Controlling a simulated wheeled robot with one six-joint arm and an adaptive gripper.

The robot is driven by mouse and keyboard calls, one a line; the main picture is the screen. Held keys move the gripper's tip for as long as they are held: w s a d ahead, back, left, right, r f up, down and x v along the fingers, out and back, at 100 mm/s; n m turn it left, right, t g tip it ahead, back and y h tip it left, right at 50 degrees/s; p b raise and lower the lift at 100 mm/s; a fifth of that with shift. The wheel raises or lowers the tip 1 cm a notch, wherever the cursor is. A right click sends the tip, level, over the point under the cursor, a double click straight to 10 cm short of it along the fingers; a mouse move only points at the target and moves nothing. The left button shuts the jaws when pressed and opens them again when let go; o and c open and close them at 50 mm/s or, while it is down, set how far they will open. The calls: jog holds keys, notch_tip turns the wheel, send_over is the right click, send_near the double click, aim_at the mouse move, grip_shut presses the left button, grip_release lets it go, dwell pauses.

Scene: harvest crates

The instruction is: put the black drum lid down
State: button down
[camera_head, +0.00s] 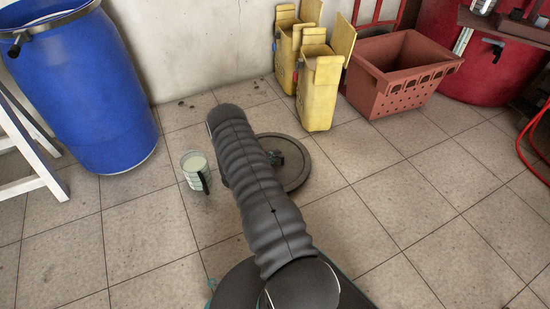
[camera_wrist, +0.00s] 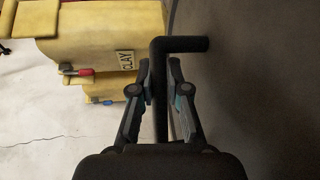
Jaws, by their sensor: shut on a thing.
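The black drum lid (camera_head: 303,172) shows in the head view as a dark grey round disc, partly hidden behind my arm. It looks about level, low over the tiles; I cannot tell whether it touches the floor. In the wrist view the lid (camera_wrist: 260,85) fills the right side as a dark surface. Its black bent handle (camera_wrist: 185,44) stands out from it. My gripper (camera_wrist: 161,82) is shut on this handle, one finger on each side. In the head view my gripper (camera_head: 276,158) is a small dark shape over the lid, mostly hidden by my arm.
A pale cup with a dark handle (camera_head: 193,163) stands on the floor just left of my arm. A blue drum (camera_head: 85,85) is at left, yellow containers (camera_head: 321,92) and a reddish crate (camera_head: 408,75) are behind.

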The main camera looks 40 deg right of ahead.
jog(key=shift+f, duration=0.2)
jog(key=shift+f, duration=0.15)
jog(key=c, duration=1.2)
grip_release()
jog(key=shift+o, duration=0.2)
